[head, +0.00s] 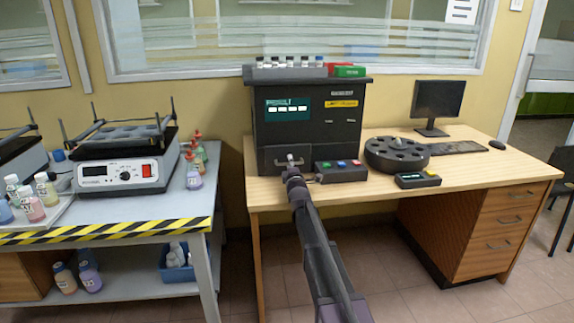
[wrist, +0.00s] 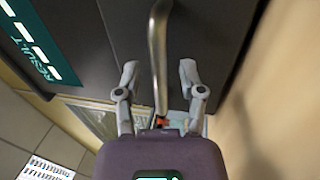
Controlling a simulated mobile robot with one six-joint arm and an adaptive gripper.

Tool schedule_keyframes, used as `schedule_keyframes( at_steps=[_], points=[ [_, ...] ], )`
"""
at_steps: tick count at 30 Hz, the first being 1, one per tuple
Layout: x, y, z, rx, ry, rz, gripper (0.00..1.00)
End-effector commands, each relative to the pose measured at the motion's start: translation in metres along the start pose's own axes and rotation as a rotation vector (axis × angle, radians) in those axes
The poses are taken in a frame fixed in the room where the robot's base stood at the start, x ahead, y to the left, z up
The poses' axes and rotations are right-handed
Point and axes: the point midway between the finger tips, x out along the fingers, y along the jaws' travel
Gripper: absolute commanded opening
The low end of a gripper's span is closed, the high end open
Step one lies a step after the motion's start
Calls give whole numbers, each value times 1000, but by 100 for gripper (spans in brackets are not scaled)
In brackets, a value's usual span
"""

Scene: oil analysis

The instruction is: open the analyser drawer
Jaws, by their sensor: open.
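The analyser (head: 305,120) is a dark box on the wooden desk, with a green result screen on its front. Its drawer (head: 270,154) is low on the front at the left and looks shut. My gripper (head: 291,163) is in front of the drawer and partly hides its handle. In the wrist view the metal bar handle (wrist: 157,35) runs down the dark front. My gripper's fingers (wrist: 158,70) are spread, one on each side of the bar, with a visible gap to it on both sides.
A small box with coloured buttons (head: 341,171) stands just right of my gripper. Beyond it are a dark round carousel (head: 397,153) and a small display unit (head: 418,180). Vials and a green-red box (head: 346,71) sit on top of the analyser. A side bench (head: 140,214) stands left.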

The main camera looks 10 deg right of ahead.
Motion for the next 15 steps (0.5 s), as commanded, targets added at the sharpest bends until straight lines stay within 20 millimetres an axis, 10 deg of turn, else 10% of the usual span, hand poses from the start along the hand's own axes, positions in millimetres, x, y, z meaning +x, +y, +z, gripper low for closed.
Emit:
schedule_keyframes(
  at_steps=[4,9,15],
  points=[
    [0,0,0,0,0,0,51],
    [0,0,-1,0,1,0,1],
    [0,0,-1,0,1,0,0]
  ],
)
